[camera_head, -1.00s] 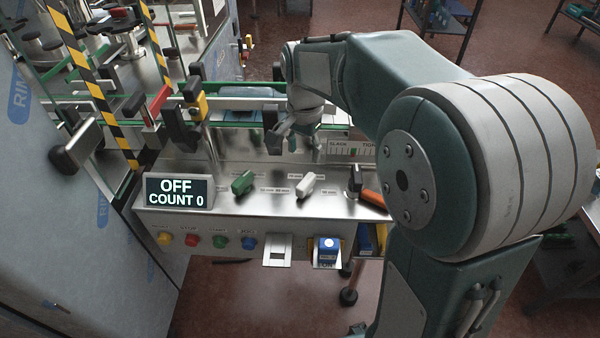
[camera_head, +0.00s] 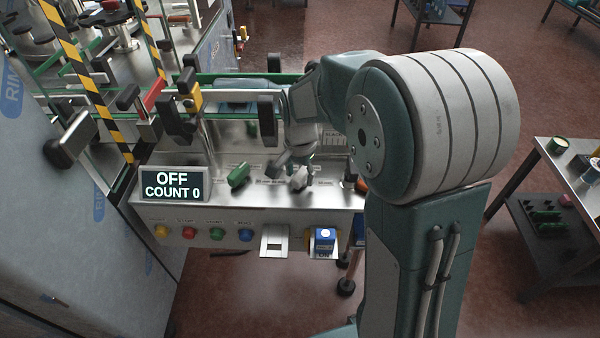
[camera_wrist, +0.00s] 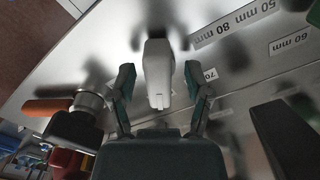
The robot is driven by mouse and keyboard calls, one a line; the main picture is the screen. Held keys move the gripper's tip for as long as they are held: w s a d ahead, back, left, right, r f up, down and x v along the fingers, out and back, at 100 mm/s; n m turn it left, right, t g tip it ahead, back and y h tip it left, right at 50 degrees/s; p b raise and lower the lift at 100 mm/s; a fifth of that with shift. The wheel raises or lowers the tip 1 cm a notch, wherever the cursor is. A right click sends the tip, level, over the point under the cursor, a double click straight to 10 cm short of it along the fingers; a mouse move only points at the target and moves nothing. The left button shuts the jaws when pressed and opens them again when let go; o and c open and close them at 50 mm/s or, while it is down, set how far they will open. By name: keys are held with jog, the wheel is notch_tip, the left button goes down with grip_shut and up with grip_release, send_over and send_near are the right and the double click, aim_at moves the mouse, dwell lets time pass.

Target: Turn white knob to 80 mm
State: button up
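The white knob (camera_wrist: 158,72) lies between the two fingers of my gripper (camera_wrist: 160,92) in the wrist view. The fingers are apart, with a gap on each side of the knob. In the head view my gripper (camera_head: 292,170) is low over the panel and partly covers the white knob (camera_head: 299,178). Labels by the knob in the wrist view read 50 mm, 80 mm (camera_wrist: 222,38), 60 mm and a partly hidden 70. The knob's pointing direction against the labels is hard to tell.
A green knob (camera_head: 238,175) stands left of the white one. The display (camera_head: 173,185) reads OFF, COUNT 0. Several coloured buttons (camera_head: 217,234) line the panel's front. An orange-handled part (camera_wrist: 48,106) sits close to my gripper in the wrist view.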

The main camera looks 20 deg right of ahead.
grip_shut()
jog(key=shift+n, duration=0.4)
jog(key=n, duration=0.4)
jog(key=shift+s+d, duration=0.1)
jog(key=shift+d, duration=0.05)
jog(key=n, duration=0.4)
jog(key=shift+d+n, duration=0.1)
jog(key=shift+n, duration=0.2)
jog(key=n, duration=0.7)
jog(key=shift+d, duration=0.2)
jog(key=n, duration=0.3)
jog(key=shift+n, duration=0.4)
jog(key=shift+w+d+n, duration=0.1)
jog(key=shift+w+n, duration=0.05)
jog(key=shift+n, duration=0.75)
jog(key=shift+w+n, duration=0.1)
jog(key=shift+n, duration=0.8)
